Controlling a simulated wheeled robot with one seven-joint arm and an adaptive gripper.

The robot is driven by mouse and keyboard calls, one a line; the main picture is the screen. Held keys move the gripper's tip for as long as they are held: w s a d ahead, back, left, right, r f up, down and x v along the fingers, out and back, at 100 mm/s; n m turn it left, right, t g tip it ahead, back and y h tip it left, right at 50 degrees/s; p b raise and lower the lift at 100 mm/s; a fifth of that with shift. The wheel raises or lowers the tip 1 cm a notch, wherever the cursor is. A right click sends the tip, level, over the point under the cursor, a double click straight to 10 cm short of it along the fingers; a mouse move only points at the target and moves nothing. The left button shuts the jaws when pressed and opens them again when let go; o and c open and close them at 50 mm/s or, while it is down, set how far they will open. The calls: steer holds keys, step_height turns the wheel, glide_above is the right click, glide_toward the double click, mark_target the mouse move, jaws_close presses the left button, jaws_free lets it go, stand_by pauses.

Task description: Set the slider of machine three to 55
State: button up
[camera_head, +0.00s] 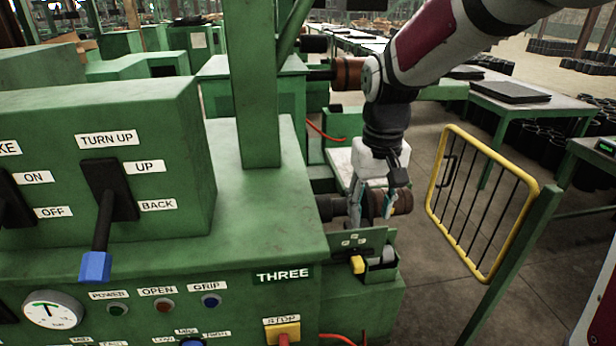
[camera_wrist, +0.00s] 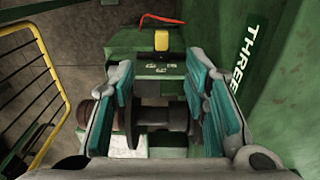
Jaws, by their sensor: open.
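Machine three (camera_head: 260,215) is the green machine with a "THREE" label; its side also shows in the wrist view (camera_wrist: 270,105). A yellow slider knob (camera_head: 357,264) sits on a small green block at its right end. The knob shows at the top middle of the wrist view (camera_wrist: 161,40), with small white scale marks below it that are too small to read. My gripper (camera_head: 372,202) is open and empty, above and behind the slider, around the dark and brown spindle in the picture. In the wrist view my gripper's fingers (camera_wrist: 160,82) stand apart, with the knob beyond them.
A yellow-framed gate (camera_head: 482,205) stands to the right of the machine. A red cable (camera_wrist: 125,75) runs near the slider block. Floor between machine and gate is clear.

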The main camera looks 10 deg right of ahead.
mark_target(358, 262)
steer(key=shift+g, duration=0.3)
steer(key=f, duration=0.5)
steer(key=w+f+p, duration=0.1)
steer(key=f, duration=0.4)
steer(key=w+f, duration=0.1)
steer(key=f, duration=0.5)
steer(key=shift+p, duration=0.35)
steer(key=shift+r, duration=0.1)
